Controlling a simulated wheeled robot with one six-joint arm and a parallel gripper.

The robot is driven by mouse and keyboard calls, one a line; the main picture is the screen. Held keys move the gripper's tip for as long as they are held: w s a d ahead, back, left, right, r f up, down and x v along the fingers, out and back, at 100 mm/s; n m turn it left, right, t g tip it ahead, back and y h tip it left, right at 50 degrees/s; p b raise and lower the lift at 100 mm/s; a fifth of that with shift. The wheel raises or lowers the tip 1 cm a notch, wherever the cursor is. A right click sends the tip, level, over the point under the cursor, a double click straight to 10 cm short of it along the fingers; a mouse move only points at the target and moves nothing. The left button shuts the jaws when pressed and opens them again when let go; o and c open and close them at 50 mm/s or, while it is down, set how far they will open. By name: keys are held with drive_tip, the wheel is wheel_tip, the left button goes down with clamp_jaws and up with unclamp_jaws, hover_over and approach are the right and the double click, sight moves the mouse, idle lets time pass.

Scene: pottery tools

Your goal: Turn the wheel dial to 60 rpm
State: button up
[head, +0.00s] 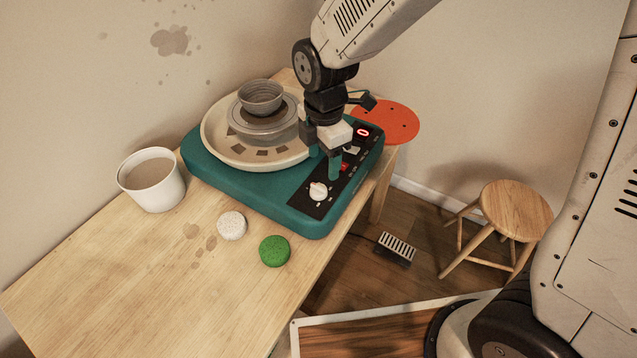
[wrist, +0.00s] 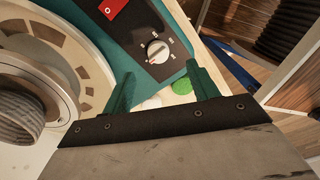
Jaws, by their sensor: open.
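The wheel dial (head: 318,191) is a white knob on the black control panel (head: 307,207) at the front of the teal pottery wheel (head: 260,188). It also shows in the wrist view (wrist: 158,51), with small marks around it that are too small to read. A red display (head: 362,131) on the panel seems to show 0. My gripper (head: 324,166) is open and empty above the panel, behind the dial in the head view. In the wrist view its teal fingers (wrist: 160,72) are spread, with the dial just beyond the gap between their tips, apart from them.
A red switch (wrist: 112,8) sits on the panel near the dial. A grey bowl (head: 261,97) stands on the wheel head. A white bucket (head: 152,182), a white sponge (head: 232,225) and a green sponge (head: 274,251) are on the wooden table (head: 170,290). A stool (head: 515,210) stands right.

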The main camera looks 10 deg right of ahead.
sight(319, 186)
drive_tip(key=shift+w+a+f+n, duration=0.1)
drive_tip(key=shift+a+f+n, duration=0.3)
drive_tip(key=shift+f, duration=0.15)
drive_tip(key=shift+a+f, duration=0.1)
drive_tip(key=shift+f, duration=0.3)
wheel_tip(319, 186, down, 7)
drive_tip(key=shift+f, duration=0.1)
drive_tip(key=shift+c, duration=0.3)
drive_tip(key=c, duration=0.9)
